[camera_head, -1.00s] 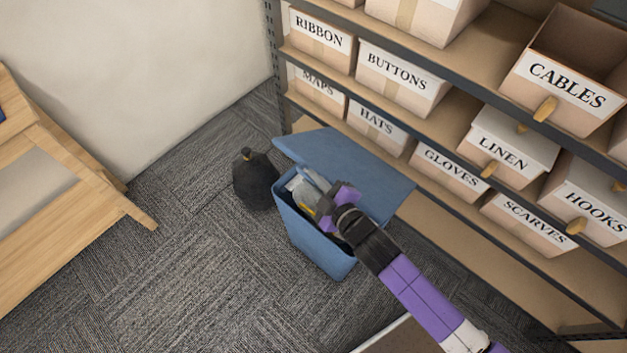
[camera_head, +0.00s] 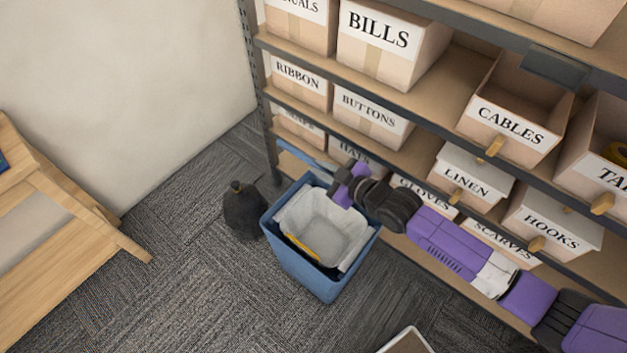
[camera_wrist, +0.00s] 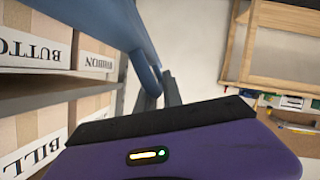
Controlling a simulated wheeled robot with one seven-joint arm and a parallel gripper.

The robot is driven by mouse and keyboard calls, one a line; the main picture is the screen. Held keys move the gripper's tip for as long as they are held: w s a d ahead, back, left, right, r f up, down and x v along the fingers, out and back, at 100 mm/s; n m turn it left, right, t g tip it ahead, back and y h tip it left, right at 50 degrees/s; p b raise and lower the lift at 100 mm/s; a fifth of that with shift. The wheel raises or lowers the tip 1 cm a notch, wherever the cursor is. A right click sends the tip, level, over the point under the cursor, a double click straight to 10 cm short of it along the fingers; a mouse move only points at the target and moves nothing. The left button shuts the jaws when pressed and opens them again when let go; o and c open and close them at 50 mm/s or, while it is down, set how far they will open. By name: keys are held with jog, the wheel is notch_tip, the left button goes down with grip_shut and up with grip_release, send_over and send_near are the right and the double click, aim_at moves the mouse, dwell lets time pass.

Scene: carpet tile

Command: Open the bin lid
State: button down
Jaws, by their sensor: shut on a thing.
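The blue bin (camera_head: 303,277) stands on the carpet, its top uncovered, with a pale liner and something yellow inside. Its blue lid (camera_head: 308,157) is swung up and back on the shelf side, seen nearly edge-on and partly hidden behind my gripper. My gripper (camera_head: 346,184) is at the bin's back right rim, shut on the lid. In the wrist view the lid (camera_wrist: 142,45) runs as a blue panel down to the dark fingers.
Shelving with labelled boxes (camera_head: 372,117) stands close behind and right of the bin. A dark tied bag (camera_head: 243,211) sits just left of it. A wooden piece of furniture (camera_head: 75,195) is at far left. Carpet between is clear.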

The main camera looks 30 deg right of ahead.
jog(key=shift+m, duration=0.3)
jog(key=d, duration=0.1)
jog(key=w+d+r, duration=0.1)
jog(key=d+r, duration=0.1)
jog(key=d, duration=0.1)
jog(key=shift+w+b, duration=0.15)
jog(key=shift+b, duration=0.2)
jog(key=shift+w+d+r, duration=0.2)
jog(key=shift+d+r, duration=0.1)
jog(key=shift+d, duration=0.35)
jog(key=shift+w+d+r, duration=0.2)
jog(key=shift+d+r, duration=0.05)
jog(key=shift+d, duration=0.35)
jog(key=c, duration=1.5)
grip_release()
jog(key=shift+b+v, duration=0.7)
jog(key=shift+v, duration=3.25)
jog(key=shift+d, duration=0.1)
